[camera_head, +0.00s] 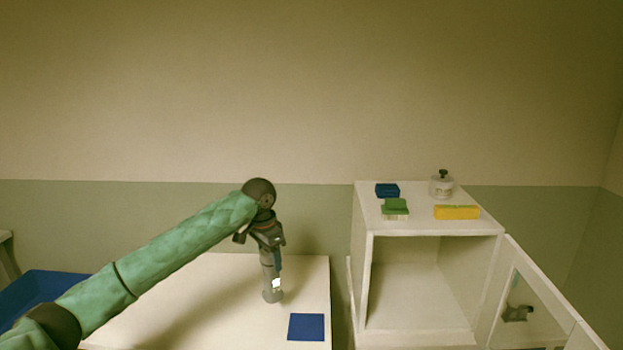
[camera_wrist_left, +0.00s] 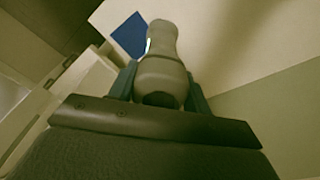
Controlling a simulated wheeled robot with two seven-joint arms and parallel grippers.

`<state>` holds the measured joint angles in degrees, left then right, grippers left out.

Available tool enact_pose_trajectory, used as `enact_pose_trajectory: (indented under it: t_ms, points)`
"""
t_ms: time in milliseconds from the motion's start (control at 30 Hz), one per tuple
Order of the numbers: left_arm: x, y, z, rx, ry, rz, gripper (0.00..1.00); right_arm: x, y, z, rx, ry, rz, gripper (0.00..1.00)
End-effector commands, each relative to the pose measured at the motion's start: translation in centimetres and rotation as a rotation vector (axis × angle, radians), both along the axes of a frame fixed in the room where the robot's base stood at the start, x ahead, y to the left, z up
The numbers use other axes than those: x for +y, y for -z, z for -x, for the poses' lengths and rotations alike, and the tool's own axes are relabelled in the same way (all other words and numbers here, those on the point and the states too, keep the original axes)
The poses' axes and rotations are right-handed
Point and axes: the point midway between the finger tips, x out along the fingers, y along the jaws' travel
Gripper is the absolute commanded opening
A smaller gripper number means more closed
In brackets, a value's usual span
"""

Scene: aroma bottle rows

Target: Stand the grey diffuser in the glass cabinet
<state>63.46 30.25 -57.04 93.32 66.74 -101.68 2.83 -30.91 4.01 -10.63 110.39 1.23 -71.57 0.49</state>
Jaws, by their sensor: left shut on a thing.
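The grey diffuser (camera_head: 271,289) is a slim bottle-like thing, upright at the table, below my left gripper (camera_head: 271,250). My left gripper is shut on its upper part. In the left wrist view the diffuser (camera_wrist_left: 162,65) sits between the two fingers (camera_wrist_left: 160,88). I cannot tell whether its base touches the table. The white cabinet (camera_head: 367,285) stands to the right, its front open and its inside empty where I can see. Its door (camera_head: 493,310), with a glass pane, is swung open to the right. My right gripper is not in view.
A blue square (camera_head: 306,327) lies on the white table (camera_head: 225,275). A blue bin (camera_head: 38,291) is at the left.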

Motion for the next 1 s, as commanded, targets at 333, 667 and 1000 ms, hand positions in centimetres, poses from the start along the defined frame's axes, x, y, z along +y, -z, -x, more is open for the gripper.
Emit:
enact_pose_trajectory:
  t_ms: [333,667,1000]
  points:
    - [-1.4,-2.6,2.1,-0.002,-0.441,-0.002,0.08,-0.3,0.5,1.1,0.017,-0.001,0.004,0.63]
    - [0.2,-0.8,7.0,0.001,-0.784,-0.004,0.08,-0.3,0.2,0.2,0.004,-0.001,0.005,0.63]
    - [3.5,4.5,13.5,0.001,-0.839,-0.003,0.08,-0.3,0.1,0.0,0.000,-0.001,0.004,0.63]
